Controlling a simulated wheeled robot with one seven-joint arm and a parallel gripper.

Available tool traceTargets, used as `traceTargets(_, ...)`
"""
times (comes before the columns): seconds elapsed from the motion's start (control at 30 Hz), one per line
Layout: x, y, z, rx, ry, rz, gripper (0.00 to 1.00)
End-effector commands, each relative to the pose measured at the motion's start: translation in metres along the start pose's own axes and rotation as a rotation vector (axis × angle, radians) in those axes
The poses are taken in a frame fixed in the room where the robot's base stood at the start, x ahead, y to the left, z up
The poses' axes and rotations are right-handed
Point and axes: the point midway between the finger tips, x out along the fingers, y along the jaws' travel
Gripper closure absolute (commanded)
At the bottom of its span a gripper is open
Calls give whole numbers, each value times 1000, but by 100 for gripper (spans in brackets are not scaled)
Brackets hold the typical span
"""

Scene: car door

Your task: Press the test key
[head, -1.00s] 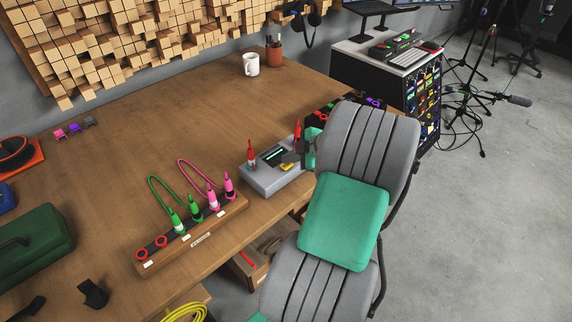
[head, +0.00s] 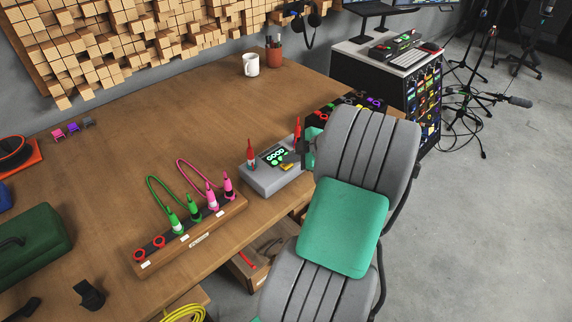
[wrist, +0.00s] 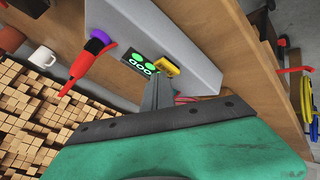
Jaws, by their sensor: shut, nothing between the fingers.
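The grey tester box (head: 262,182) sits near the table's front edge. Its dark screen (head: 273,155) glows with green letters reading "GOOD" and green marks below. The screen also shows in the wrist view (wrist: 142,63). The yellow test key (head: 287,167) is beside the screen; in the wrist view (wrist: 166,65) it is just beyond my fingertips. My gripper (head: 304,152) is shut and empty at the box's right side, its fingers together in the wrist view (wrist: 156,92). The fingers look apart from the key, though the exact gap is hard to tell.
Red plugs (head: 250,153) stand on the box's ends. A wooden strip (head: 190,238) with green and pink plugs and looped cables lies to the left. A white mug (head: 250,65) and a pen cup (head: 274,52) stand at the back. The middle of the table is clear.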

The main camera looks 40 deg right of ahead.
Motion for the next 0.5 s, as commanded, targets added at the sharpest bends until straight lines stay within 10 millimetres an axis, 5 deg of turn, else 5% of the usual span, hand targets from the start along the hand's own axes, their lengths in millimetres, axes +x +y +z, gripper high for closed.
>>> traceTargets(0.5,-16,12,-11,-2,-1,0,100)
